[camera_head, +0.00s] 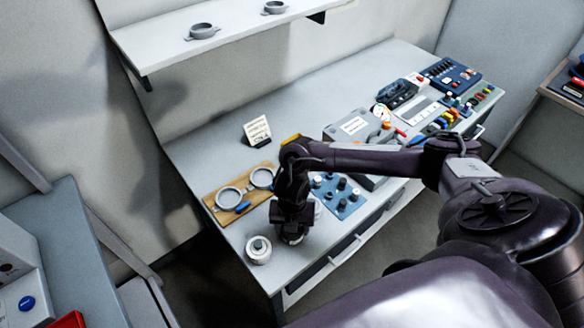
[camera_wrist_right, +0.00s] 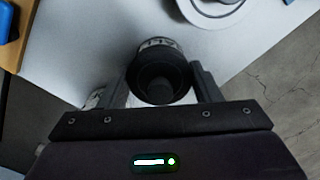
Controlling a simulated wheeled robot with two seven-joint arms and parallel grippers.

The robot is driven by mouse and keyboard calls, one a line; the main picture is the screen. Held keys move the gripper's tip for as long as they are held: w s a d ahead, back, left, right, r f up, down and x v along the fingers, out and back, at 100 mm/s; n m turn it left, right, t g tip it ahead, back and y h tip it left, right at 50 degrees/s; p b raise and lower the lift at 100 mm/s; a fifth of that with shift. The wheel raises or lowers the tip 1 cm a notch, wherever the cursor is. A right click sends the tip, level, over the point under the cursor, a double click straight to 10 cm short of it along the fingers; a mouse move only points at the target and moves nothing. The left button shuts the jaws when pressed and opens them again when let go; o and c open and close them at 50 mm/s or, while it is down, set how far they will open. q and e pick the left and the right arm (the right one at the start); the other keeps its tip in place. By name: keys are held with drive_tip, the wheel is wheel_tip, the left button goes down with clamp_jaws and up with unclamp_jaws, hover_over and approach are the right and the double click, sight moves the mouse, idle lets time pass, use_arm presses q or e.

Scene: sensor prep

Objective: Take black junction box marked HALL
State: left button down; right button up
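I cannot make out a box marked HALL; no such lettering is readable. My right arm reaches over the table's near left part, and its gripper (camera_head: 290,236) points down close to the tabletop. In the right wrist view its two fingers (camera_wrist_right: 160,80) stand either side of a dark round part (camera_wrist_right: 160,84) with a pale, marked band (camera_wrist_right: 158,43). The fingers are at or very near its sides; I cannot tell whether they grip it. In the head view the gripper mostly hides this part. My left gripper is out of view.
A wooden board (camera_head: 211,199) with two grey rings lies left of the gripper. A white round part (camera_head: 258,250) stands near the front edge. A small sign (camera_head: 257,131), a blue knob panel (camera_head: 342,203), a grey labelled box (camera_head: 352,126) and several connectors occupy the table.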

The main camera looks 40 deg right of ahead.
drive_tip(key=c, duration=0.4)
drive_tip(key=shift+r, duration=0.4)
wheel_tip(320, 180, up, 6)
drive_tip(key=shift+w+r, duration=0.15)
drive_tip(key=shift+r, duration=0.05)
wheel_tip(320, 180, up, 13)
drive_tip(key=p, duration=0.5)
drive_tip(key=shift+f, duration=0.1)
